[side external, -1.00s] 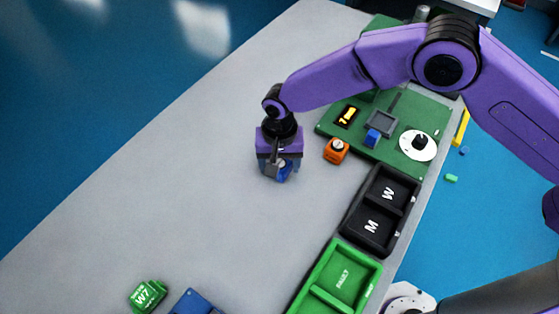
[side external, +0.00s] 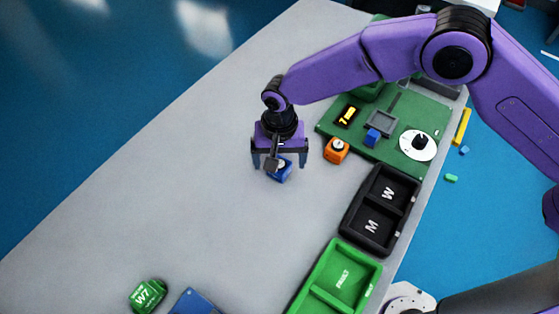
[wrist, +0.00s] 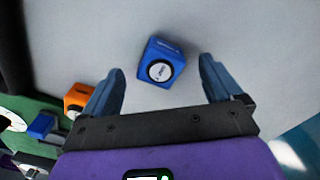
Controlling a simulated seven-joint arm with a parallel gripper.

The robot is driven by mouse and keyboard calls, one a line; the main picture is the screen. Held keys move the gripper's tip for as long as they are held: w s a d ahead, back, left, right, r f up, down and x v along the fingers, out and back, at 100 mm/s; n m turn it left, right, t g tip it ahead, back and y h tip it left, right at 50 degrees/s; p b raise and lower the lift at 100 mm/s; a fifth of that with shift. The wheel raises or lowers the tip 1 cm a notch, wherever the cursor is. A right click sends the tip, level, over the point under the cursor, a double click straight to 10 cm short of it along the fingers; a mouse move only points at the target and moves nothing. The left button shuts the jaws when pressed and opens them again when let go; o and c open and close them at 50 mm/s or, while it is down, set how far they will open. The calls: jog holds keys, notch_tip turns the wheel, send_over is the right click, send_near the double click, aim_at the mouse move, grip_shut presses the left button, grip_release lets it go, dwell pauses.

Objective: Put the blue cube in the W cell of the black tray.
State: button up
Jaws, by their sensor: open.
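The blue cube (side external: 281,173) sits on the grey table, left of the black tray. It has a round white-and-black top marking, clear in the wrist view (wrist: 160,62). My gripper (side external: 278,163) is open just above the cube, and its fingers partly cover the cube in the side view. In the wrist view my gripper (wrist: 162,70) has its fingers spread to either side of the cube, with clear gaps and no visible contact. The black tray (side external: 360,195) has two cells, the upper marked W (side external: 388,193) and the lower marked M (side external: 371,225). Both look empty.
An orange cube (side external: 336,151) stands right of my gripper, beside a green board (side external: 408,110) carrying a small blue block (side external: 372,138) and a white dial (side external: 418,145). A green tray (side external: 318,275) adjoins the black one. A green block (side external: 147,295) lies front left. The left table area is clear.

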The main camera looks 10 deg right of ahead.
aim_at(281, 164)
notch_tip(281, 164, up, 10)
dwell(0.4)
jog(key=shift+r, duration=0.15)
jog(key=s+d+r+n, duration=0.3)
jog(key=s+d, duration=0.2)
jog(key=d, duration=0.5)
jog(key=s+d+r+n, duration=0.4)
jog(key=s+d, duration=0.1)
jog(key=d, duration=0.5)
jog(key=s+d+r+n, duration=0.3)
jog(key=s+d+r, duration=0.1)
jog(key=d, duration=0.6)
jog(key=shift+s+r+n, duration=0.2)
jog(key=shift+s+n, duration=0.1)
jog(key=shift+s, duration=0.55)
jog(key=s+d+n, duration=0.1)
jog(key=s+d, duration=0.1)
jog(key=d, duration=0.1)
jog(key=s+d+n, duration=0.1)
jog(key=s+d, duration=0.2)
jog(key=d, duration=0.1)
jog(key=s+d+f+n, duration=0.1)
jog(key=s+d, duration=0.2)
jog(key=shift+s+d+n, duration=0.1)
jog(key=shift+d+n, duration=0.25)
jog(key=shift+n, duration=0.05)
jog(key=shift+c, duration=1.3)
